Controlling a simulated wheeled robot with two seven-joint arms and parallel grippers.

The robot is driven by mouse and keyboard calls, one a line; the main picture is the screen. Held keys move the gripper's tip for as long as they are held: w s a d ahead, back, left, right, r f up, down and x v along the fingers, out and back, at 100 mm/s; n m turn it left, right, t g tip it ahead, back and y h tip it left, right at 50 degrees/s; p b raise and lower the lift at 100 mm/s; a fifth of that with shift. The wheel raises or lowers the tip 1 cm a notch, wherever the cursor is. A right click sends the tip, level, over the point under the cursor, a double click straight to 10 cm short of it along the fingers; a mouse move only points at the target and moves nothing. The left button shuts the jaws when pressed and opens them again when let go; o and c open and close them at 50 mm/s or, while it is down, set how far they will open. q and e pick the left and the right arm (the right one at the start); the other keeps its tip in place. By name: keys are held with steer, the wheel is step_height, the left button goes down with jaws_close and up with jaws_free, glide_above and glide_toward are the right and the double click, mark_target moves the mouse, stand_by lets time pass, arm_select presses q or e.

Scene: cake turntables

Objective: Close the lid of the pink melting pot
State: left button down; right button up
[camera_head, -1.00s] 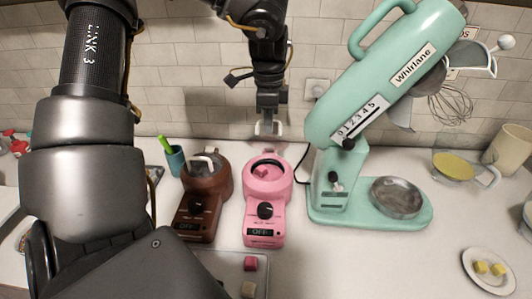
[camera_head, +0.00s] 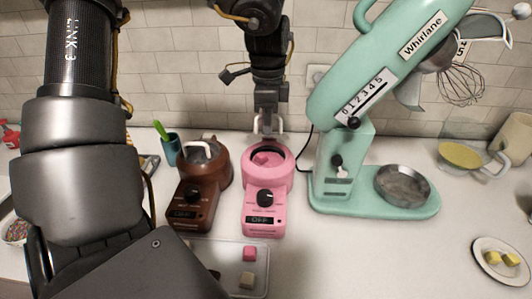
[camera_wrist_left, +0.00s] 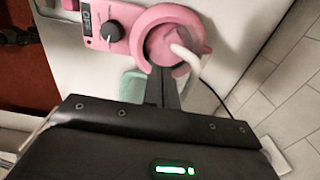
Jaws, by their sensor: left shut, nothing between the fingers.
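The pink melting pot (camera_head: 285,182) stands on the counter, its round mouth facing up and pink material inside. It also shows in the left wrist view (camera_wrist_left: 140,40), where a white curved handle (camera_wrist_left: 190,62) appears over the mouth. The lid's clear part is hard to make out, so I cannot tell its exact angle. My left gripper (camera_head: 267,128) is at the back edge of the pot, beside the white handle. Its narrow shut fingers (camera_wrist_left: 165,88) reach the rim in the wrist view and hold nothing. Contact is unclear. My right gripper is not in view.
A brown melting pot (camera_head: 188,196) stands close on the left, a teal cup (camera_head: 172,150) behind it. The teal mixer (camera_head: 345,160) is close on the right. A tray (camera_head: 225,252) with cubes lies in front. The tiled wall is behind.

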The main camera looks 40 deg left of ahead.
arm_select(q)
steer(key=shift+s+d+f+b, duration=0.15)
steer(key=shift+f+b, duration=0.3)
steer(key=shift+b, duration=0.2)
steer(key=shift+s+d+f+b, duration=0.3)
steer(key=shift+f+b, duration=0.1)
steer(key=shift+b, duration=0.3)
steer(key=shift+r, duration=0.1)
steer(key=shift+s+d+r+p, duration=0.1)
steer(key=shift+s+r+p, duration=0.05)
steer(key=shift+r+p, duration=0.35)
step_height(320, 180, up, 6)
steer(key=s+d+p, duration=0.1)
steer(key=s+p, duration=0.1)
steer(key=shift+d+r, duration=0.2)
steer(key=shift+d, duration=0.15)
